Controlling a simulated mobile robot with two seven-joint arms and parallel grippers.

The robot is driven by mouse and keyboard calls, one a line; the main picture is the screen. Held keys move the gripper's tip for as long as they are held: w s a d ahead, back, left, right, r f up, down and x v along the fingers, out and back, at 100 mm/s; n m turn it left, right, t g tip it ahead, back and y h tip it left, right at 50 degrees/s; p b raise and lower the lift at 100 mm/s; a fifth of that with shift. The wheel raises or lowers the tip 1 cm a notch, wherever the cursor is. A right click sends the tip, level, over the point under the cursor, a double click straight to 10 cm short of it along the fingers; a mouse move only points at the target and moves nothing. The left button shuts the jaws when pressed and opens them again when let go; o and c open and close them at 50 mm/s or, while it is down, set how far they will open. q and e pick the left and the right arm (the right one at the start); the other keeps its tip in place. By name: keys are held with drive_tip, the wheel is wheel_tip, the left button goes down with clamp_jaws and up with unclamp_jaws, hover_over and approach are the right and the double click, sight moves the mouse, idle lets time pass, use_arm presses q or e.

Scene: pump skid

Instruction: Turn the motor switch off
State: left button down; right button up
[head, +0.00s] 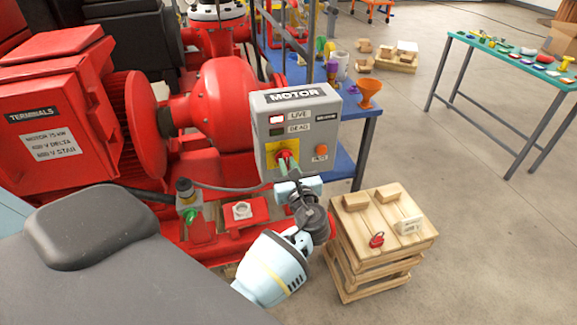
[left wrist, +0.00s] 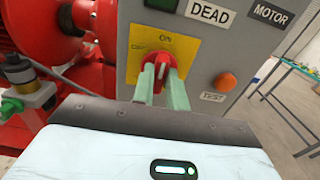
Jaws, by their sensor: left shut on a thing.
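The grey motor switch box (head: 330,115) is labelled MOTOR and carries a LIVE lamp (head: 276,119) that looks lit and a dark DEAD lamp (head: 276,132). The red rotary motor switch (head: 284,155) sits on a yellow plate (left wrist: 182,42) at the box's lower left. My left gripper (head: 287,165) is at the switch, its two green fingers shut on the red handle (left wrist: 153,73). In the left wrist view the handle stands about upright, below the word ON. The OFF lettering is not readable. My right gripper is not in view.
An orange TEST button (left wrist: 227,82) is just right of the switch. A wooden crate (head: 350,235) with a red padlock (head: 377,240) and a tag stands at the lower right. Red pump and motor housings (head: 225,100) crowd the left.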

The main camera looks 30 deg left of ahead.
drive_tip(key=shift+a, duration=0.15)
use_arm(q)
drive_tip(key=shift+n, duration=0.7)
drive_tip(key=n, duration=0.3)
drive_tip(key=shift+f+b, duration=0.1)
drive_tip(key=shift+b, duration=0.25)
drive_tip(key=n+b, duration=0.2)
drive_tip(key=n, duration=0.4)
drive_tip(key=n+b, duration=0.3)
drive_tip(key=n, duration=0.4)
drive_tip(key=shift+s+a+f+b, duration=0.15)
drive_tip(key=shift+s+f+b, duration=0.05)
drive_tip(key=shift+b, duration=0.1)
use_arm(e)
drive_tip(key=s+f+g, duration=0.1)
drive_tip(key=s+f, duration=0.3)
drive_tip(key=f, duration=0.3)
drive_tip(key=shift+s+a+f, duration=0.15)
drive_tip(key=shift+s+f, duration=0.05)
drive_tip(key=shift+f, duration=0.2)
use_arm(q)
drive_tip(key=shift+n, duration=0.4)
